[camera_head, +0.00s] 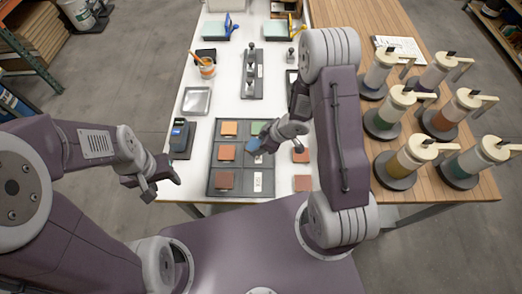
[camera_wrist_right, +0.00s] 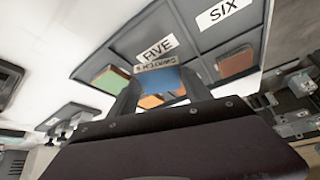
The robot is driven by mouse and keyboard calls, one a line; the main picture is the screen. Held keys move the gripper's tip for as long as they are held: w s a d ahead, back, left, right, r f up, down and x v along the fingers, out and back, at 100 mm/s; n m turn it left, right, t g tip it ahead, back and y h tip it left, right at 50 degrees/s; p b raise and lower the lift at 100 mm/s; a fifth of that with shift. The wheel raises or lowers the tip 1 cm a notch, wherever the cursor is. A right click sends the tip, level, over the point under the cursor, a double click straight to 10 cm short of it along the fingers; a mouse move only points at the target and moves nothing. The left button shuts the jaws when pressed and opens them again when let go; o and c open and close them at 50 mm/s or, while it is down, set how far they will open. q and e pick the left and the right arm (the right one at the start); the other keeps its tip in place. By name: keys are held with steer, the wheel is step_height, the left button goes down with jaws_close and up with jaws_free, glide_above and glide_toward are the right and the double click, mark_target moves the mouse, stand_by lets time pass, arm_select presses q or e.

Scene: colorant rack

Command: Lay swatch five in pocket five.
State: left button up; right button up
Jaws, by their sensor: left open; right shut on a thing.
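The dark tray (camera_head: 240,194) of pockets lies on the white table. My right gripper (camera_head: 262,143) is over its right column, shut on a blue swatch (camera_head: 253,146). In the right wrist view the blue swatch (camera_wrist_right: 158,80) sits between the fingers, with a small tag reading swatch 5 on its edge. The FIVE label (camera_wrist_right: 158,48) shows just beyond it, partly covered by the tag. The swatch hides part of the tray, so its height above the pocket is unclear. My left gripper (camera_head: 160,184) is open and empty, left of the tray.
Loose swatches (camera_head: 302,183) lie on the table right of the tray. A dark device (camera_head: 181,140) stands left of it. Colorant canisters (camera_head: 405,158) stand on the wooden top at right.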

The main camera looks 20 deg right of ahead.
steer(key=shift+s+d, duration=0.2)
steer(key=shift+s, duration=0.25)
step_height(320, 180, down, 4)
steer(key=shift+w+r, duration=0.1)
steer(key=shift+w, duration=0.05)
steer(key=shift+w+f, duration=0.15)
steer(key=shift+f, duration=0.05)
steer(key=shift+s+b, duration=0.2)
steer(key=shift+b, duration=0.15)
steer(key=o, duration=1)
steer(key=shift+f, duration=0.1)
arm_select(q)
steer(key=shift+s+f, duration=0.25)
arm_select(e)
steer(key=shift+o, duration=0.3)
steer(key=shift+w, duration=0.1)
